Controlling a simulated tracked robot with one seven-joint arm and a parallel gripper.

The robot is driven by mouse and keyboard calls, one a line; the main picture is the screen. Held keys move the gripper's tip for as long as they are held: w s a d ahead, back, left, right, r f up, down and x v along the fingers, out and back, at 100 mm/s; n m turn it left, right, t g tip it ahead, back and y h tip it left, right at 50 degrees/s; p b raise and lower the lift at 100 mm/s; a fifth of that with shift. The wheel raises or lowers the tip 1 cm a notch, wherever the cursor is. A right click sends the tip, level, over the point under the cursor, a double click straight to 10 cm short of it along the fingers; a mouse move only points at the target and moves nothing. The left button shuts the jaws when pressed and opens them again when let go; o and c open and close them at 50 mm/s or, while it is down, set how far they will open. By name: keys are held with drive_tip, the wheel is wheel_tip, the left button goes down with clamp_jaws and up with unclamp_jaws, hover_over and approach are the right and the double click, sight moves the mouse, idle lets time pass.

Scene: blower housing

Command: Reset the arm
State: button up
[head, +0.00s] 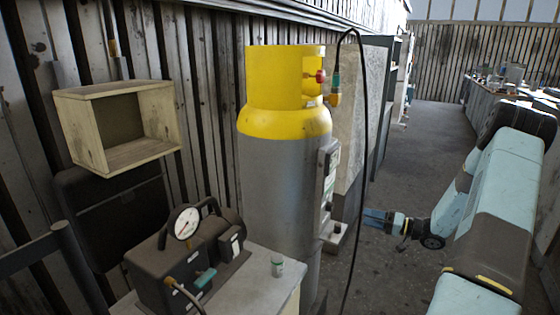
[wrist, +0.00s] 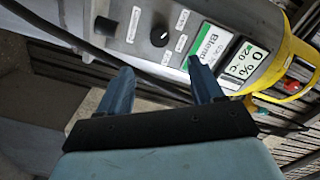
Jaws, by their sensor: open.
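My arm (head: 490,195) reaches in from the right of the head view, bent, with its gripper (head: 368,217) low and pointing left toward the grey cylinder. The gripper is open and empty, apart from the cylinder and its control box. In the wrist view my gripper (wrist: 160,78) shows two blue fingers spread apart with nothing between them. Beyond them is the grey control box (wrist: 147,18) with a black knob (wrist: 160,37), a green-and-white label (wrist: 208,45) and a display (wrist: 244,61) reading 0 %.
The grey cylinder (head: 275,180) with a yellow collar (head: 284,122) stands centre. A black hose (head: 362,130) hangs between it and my gripper. A wooden box (head: 118,125) is on the wall. Floor behind is clear.

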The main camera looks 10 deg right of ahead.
drive_tip(key=s+a+r+n+g+h, duration=0.25)
drive_tip(key=s+a+r+g, duration=0.25)
drive_tip(key=s+a+r, duration=0.35)
drive_tip(key=s+a+r+n+g+h, duration=0.1)
drive_tip(key=s+a+r+g+h, duration=0.3)
drive_tip(key=a+r, duration=0.6)
drive_tip(key=s+r+m+t+h, duration=0.1)
drive_tip(key=s+r+t+h, duration=0.1)
drive_tip(key=s+r+h, duration=0.2)
drive_tip(key=s+r+m+t+h, duration=0.1)
drive_tip(key=s+r+h, duration=0.3)
drive_tip(key=s+r, duration=0.6)
drive_tip(key=shift+s+m+t, duration=0.35)
drive_tip(key=shift+s+t, duration=0.35)
drive_tip(key=shift+s, duration=3.45)
